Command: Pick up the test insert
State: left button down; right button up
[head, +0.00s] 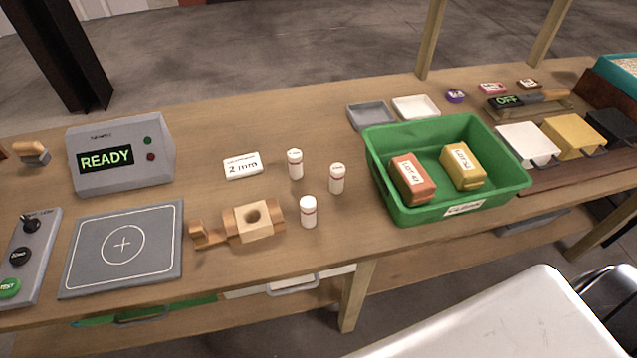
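No label names a test insert, so I cannot tell for sure which object it is. A small white piece marked "2 mm" (243,166) lies flat on the wooden table. Three white bottles with red bands stand upright to its right: a back one (295,164), a right one (337,178) and a front one (308,212). A pale wooden block with a round hole (254,221) sits between brown wooden parts in front of the "2 mm" piece. Neither of my grippers is in view.
A grey box reading READY (121,154), a grey pad with a cross (125,248) and a button panel (31,255) stand at left. A green bin (448,208) holds red and yellow packs. Trays line the right. A white surface (480,325) is in front.

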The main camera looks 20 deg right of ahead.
aim_at(337, 170)
jog(key=i+j+z, duration=0.1)
jog(key=j+z, duration=0.8)
